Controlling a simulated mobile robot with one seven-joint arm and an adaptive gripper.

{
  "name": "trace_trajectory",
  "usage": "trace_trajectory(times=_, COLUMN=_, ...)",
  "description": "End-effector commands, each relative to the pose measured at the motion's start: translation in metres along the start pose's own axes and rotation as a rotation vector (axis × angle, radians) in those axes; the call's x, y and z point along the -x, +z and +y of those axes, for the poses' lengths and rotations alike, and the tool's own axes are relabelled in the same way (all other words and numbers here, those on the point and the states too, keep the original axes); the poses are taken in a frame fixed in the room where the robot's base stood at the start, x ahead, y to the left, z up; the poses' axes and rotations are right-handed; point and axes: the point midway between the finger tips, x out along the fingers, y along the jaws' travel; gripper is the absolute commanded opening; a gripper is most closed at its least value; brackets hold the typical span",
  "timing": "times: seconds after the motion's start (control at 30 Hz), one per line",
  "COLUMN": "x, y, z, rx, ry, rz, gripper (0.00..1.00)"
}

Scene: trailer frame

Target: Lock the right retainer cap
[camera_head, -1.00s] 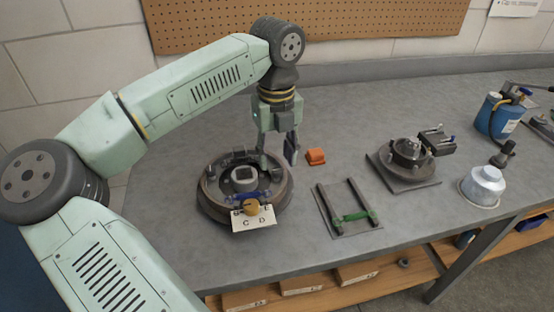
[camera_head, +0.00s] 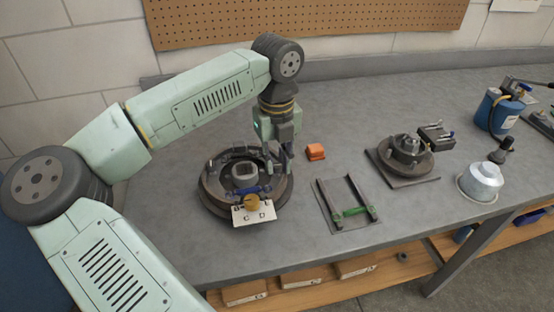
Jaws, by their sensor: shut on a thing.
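The round dark brake assembly (camera_head: 215,202) lies on the grey bench at left centre. It has a grey square-topped hub (camera_head: 244,172) in the middle. A blue part (camera_head: 250,190), an orange-brown knob (camera_head: 251,202) and a white lettered card (camera_head: 254,215) are at its front. My gripper (camera_head: 279,166) points down at the right rim of the assembly, with its fingertips low by the rim. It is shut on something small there. The retainer cap cannot be made out, as the fingers and the small scale hide it.
A dark rail fixture with a green bar (camera_head: 348,212) stands further right. The back of the bench is clear.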

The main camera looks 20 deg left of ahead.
Motion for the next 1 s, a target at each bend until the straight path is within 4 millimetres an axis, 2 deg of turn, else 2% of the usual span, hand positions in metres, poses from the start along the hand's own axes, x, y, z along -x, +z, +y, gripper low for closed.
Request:
trace_trajectory(times=0.17, x=0.0003, y=0.0001, z=-0.0003, rx=0.0, ry=-0.001, rz=-0.001, gripper=0.01)
trace_trajectory(times=0.57, x=-0.0011, y=0.0003, z=-0.0006, rx=-0.027, ry=-0.002, rz=-0.002, gripper=0.0)
trace_trajectory(times=0.77, x=-0.0029, y=0.0004, z=-0.0009, rx=-0.119, ry=-0.003, rz=-0.002, gripper=0.0)
trace_trajectory(times=1.0, x=-0.0039, y=0.0002, z=-0.0009, rx=-0.317, ry=-0.001, rz=-0.003, gripper=0.0)
